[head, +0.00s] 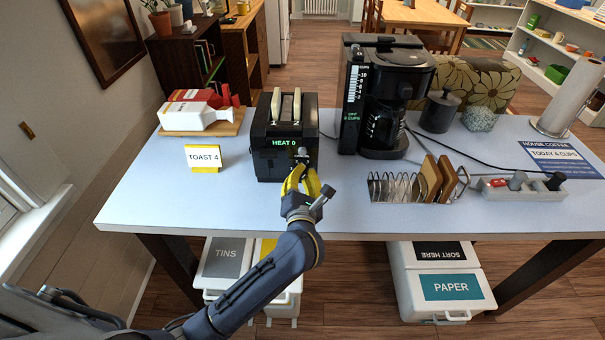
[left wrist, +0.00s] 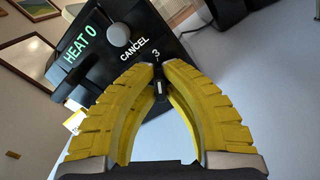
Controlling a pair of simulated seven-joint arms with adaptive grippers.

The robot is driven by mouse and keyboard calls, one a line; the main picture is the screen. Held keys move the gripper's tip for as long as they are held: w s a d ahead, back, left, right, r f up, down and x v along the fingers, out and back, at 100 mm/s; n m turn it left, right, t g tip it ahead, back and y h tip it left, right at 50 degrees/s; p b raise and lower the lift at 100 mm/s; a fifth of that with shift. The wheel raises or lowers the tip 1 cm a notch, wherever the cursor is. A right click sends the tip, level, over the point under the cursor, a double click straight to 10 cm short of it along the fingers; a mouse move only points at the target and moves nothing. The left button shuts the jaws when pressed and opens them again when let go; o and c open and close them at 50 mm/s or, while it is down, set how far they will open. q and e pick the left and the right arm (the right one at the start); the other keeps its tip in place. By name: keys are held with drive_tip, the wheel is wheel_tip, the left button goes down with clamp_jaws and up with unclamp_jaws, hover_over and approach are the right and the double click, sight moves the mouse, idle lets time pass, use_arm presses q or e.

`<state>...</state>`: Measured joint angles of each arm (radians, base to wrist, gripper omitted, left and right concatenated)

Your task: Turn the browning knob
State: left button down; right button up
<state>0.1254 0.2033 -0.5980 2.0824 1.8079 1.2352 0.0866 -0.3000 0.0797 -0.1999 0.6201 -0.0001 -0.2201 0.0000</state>
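The black toaster (head: 268,130) stands on the pale blue table with two bread slices in its top, and its green display reads HEAT 0. In the left wrist view its face (left wrist: 90,20) shows a grey round button (left wrist: 118,35) above the word CANCEL, and the number 3. Below the 3, a small dark knob with a white mark (left wrist: 158,88), seemingly the browning knob, sits between my yellow fingertips. My left gripper (head: 304,175) is at the toaster's lower front with its fingertips closed in around this knob, partly hiding it. My right gripper is not in view.
A card (head: 204,158) reads TOAST 4. A coffee maker (head: 390,85) stands right of the toaster, and a toast rack (head: 395,187) is at the front. A bread bag on a board (head: 200,118) is left. A power strip (head: 520,190) is right. Bare tabletop lies front left.

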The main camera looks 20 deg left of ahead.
use_arm(q)
drive_tip(key=m, duration=0.5)
drive_tip(key=shift+w+m, duration=0.1)
drive_tip(key=shift+m, duration=0.2)
drive_tip(key=m, duration=0.5)
drive_tip(key=shift+d+f+m, duration=0.1)
drive_tip(key=shift+m, duration=0.2)
drive_tip(key=c, duration=1.5)
unclamp_jaws()
drive_tip(key=shift+f, duration=0.1)
drive_tip(key=v, duration=1.1)
drive_tip(key=shift+s+d, duration=0.15)
drive_tip(key=shift+s, duration=0.4)
